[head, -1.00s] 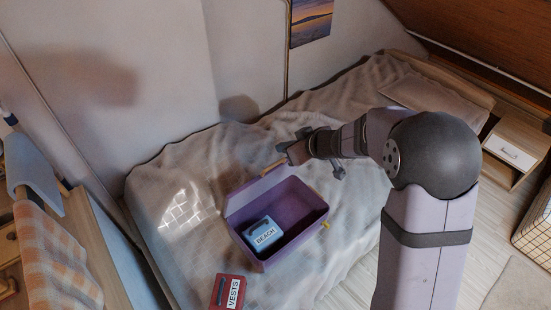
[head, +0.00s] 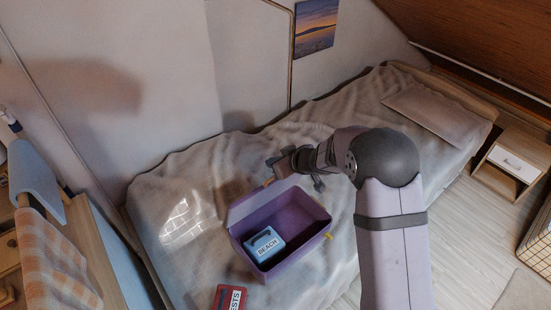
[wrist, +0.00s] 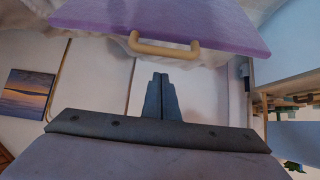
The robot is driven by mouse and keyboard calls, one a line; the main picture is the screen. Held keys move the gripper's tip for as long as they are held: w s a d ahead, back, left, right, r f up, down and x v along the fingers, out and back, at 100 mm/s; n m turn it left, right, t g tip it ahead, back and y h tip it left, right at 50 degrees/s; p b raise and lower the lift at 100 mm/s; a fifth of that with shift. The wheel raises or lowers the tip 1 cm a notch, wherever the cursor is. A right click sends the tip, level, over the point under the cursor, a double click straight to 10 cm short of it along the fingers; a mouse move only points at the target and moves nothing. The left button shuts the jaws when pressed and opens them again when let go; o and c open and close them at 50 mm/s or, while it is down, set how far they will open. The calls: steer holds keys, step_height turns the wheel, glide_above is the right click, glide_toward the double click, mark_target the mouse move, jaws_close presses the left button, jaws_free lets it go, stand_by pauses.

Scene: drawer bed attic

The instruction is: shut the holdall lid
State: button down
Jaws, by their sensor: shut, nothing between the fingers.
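The purple holdall (head: 287,262) sits on the bed with its lid (head: 258,201) raised on the far side, so the inside shows. A blue case labelled BEACH (head: 264,245) lies inside it. In the wrist view the lid's purple face (wrist: 165,18) fills the top, with a tan handle (wrist: 164,47) on its edge. My gripper (head: 272,172) is just behind the lid's raised edge, by the handle. In the wrist view its fingers (wrist: 160,78) are together and empty, a little below the handle, with a visible gap. The lid hides part of the gripper's surroundings in the head view.
A red case (head: 229,298) with a white label lies on the bed in front of the holdall, cut by the frame. A nightstand (head: 510,162) stands at the right. The wall is close behind the bed. The bed (head: 350,115) is clear towards the pillow.

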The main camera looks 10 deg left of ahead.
steer(key=shift+s+d+f, duration=0.65)
steer(key=shift+s+d, duration=0.2)
steer(key=shift+d, duration=0.1)
